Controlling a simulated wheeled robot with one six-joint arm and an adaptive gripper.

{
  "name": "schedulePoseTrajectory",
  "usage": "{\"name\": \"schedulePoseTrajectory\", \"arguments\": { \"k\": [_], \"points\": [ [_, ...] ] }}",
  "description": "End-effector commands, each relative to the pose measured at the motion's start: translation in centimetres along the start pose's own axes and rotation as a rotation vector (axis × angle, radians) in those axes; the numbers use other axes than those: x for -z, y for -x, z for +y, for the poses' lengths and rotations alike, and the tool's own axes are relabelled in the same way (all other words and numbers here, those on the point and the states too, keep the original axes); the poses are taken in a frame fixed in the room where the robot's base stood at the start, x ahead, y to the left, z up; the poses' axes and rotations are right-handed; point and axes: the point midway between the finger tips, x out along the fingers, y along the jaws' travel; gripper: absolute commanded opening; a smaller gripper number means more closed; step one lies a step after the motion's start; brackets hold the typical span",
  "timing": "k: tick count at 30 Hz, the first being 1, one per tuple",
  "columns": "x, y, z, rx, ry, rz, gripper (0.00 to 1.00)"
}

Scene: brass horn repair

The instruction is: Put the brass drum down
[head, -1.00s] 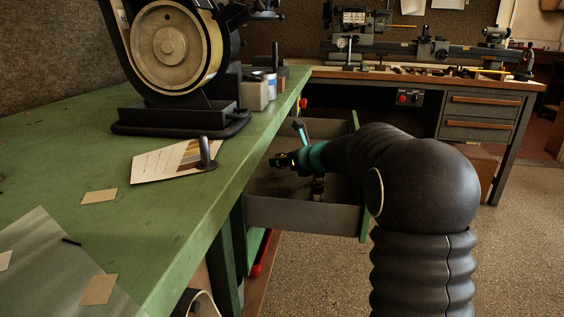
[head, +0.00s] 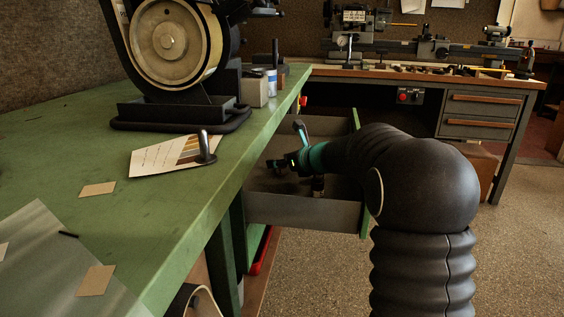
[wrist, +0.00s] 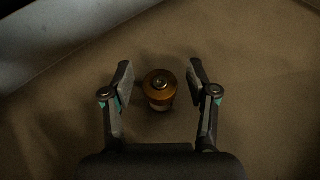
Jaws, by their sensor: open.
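The brass drum (wrist: 160,85) stands on a brown surface in the wrist view, seen from above, with a round golden top and a small knob at its centre. My gripper (wrist: 160,66) is open, with one finger on each side of the drum and a visible gap on both sides. In the head view my gripper (head: 318,186) reaches down into the open grey drawer (head: 300,212) beside the green bench. The drum cannot be made out clearly in the head view.
The green workbench (head: 130,215) borders the drawer on the left. It carries a belt grinder (head: 170,45), a colour card (head: 165,157) and small cardboard pieces. A lathe bench (head: 450,80) stands behind. Floor is clear at the right.

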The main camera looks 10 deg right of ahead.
Motion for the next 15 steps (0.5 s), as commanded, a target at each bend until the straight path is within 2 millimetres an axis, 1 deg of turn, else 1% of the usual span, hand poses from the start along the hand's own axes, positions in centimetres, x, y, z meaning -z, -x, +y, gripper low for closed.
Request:
{"name": "schedulePoseTrajectory", "arguments": {
  "k": [5,6,8,15],
  "points": [
    [-1.5,0.6,0.0,0.000,0.000,-0.001,0.58],
    [-1.4,1.0,-0.1,0.002,-0.001,-0.001,0.58],
    [-1.2,2.2,-0.1,0.003,-0.001,-0.002,0.58],
    [-1.2,7.3,-0.1,0.004,0.000,-0.002,0.58]
  ]
}}
